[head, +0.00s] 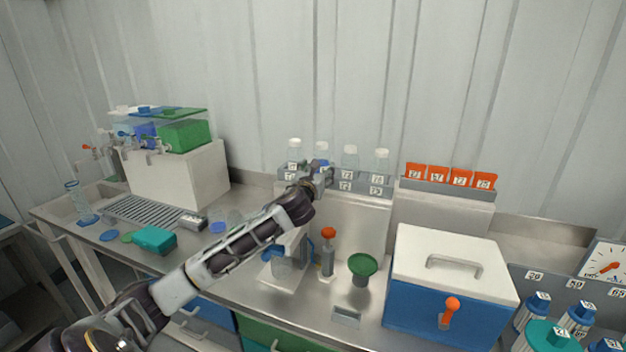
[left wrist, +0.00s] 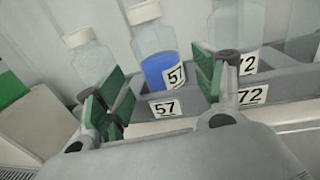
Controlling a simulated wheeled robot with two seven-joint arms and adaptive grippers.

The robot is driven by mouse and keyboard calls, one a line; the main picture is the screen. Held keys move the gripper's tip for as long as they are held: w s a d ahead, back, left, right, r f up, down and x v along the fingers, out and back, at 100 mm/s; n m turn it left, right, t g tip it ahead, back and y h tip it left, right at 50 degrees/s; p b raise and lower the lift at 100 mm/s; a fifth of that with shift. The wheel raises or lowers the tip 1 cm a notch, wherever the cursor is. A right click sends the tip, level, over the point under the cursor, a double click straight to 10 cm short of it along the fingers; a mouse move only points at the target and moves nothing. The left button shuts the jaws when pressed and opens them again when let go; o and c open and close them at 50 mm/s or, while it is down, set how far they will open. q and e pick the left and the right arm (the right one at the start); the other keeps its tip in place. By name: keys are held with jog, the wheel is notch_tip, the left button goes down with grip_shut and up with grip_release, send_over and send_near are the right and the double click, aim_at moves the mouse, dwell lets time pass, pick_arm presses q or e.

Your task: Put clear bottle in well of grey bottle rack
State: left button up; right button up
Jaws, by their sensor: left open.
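The grey bottle rack (head: 362,187) runs along the back wall and holds several clear bottles with white caps. One clear bottle (left wrist: 155,55) has blue liquid and a label 57. It stands behind the rack's front wall (left wrist: 172,106), at the well label 57, its lower part hidden. It also shows in the head view (head: 321,148), partly behind my gripper. My left gripper (head: 318,170) is at the rack; in the left wrist view its green-padded fingers (left wrist: 158,88) are open, on either side of and in front of this bottle. Contact cannot be told. My right gripper is not in view.
Clear bottles (left wrist: 90,60) (left wrist: 236,40) flank the blue one closely. Orange-topped containers (head: 450,176) stand right of the rack. A blue box with white lid (head: 450,262), a green funnel (head: 362,266) and an orange-knobbed device (head: 328,255) stand on the bench.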

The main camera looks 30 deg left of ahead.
pick_arm(q)
jog(key=shift+v, duration=2.9)
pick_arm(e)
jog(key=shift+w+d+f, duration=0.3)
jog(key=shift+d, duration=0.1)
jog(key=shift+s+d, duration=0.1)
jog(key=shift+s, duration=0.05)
